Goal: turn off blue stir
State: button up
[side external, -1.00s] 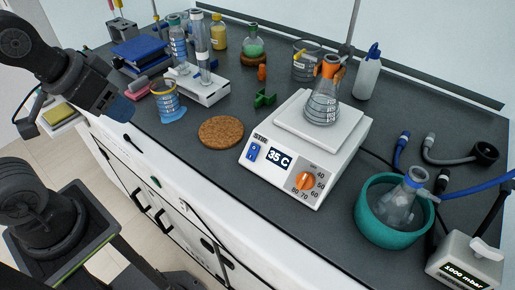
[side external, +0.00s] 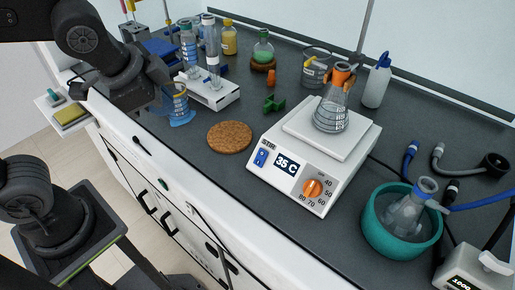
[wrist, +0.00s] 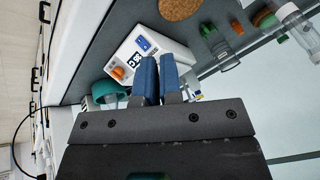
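The white stirrer hotplate (side external: 310,150) stands on the dark bench with a display reading 35 C. Its blue STIR switch (side external: 261,158) is at the left of the front panel; an orange dial (side external: 313,188) is at the right. In the wrist view the stirrer (wrist: 165,50) lies beyond my fingertips, with the blue switch (wrist: 144,44) just above and left of them. My gripper (wrist: 159,60) has two blue fingers close together with nothing between them. In the side view my gripper (side external: 160,104) hangs above the bench's left end, well away from the switch. The switch position is too small to tell.
A flask with an orange clamp (side external: 331,112) stands on the plate. A cork mat (side external: 229,137) lies left of the stirrer, a teal bowl (side external: 376,240) to its right. Tube racks (side external: 215,95) and a beaker (side external: 180,104) stand near my gripper.

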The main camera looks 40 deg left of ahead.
jog(key=w+d+f+m, duration=0.1)
jog(key=d+m, duration=0.2)
jog(key=w+d+f+m, duration=0.1)
jog(key=w+d+m, duration=0.1)
jog(key=d+m, duration=0.1)
jog(key=w+d+m, duration=0.1)
jog(key=d+m, duration=0.2)
jog(key=d, duration=0.1)
jog(key=shift+w+f+m, duration=0.3)
jog(key=shift+f+m, duration=0.1)
grip_shut()
jog(key=shift+w+d+f+m, duration=0.1)
jog(key=shift+d+f+m, duration=0.05)
jog(key=shift+d+m, duration=0.3)
send_near(262, 154)
notch_tip(262, 154, down, 4)
jog(key=shift+w+a+f, duration=0.15)
jog(key=shift+w+f, duration=0.75)
jog(key=shift+w, duration=0.2)
jog(key=shift+w+f, duration=0.25)
jog(key=shift+w, duration=0.1)
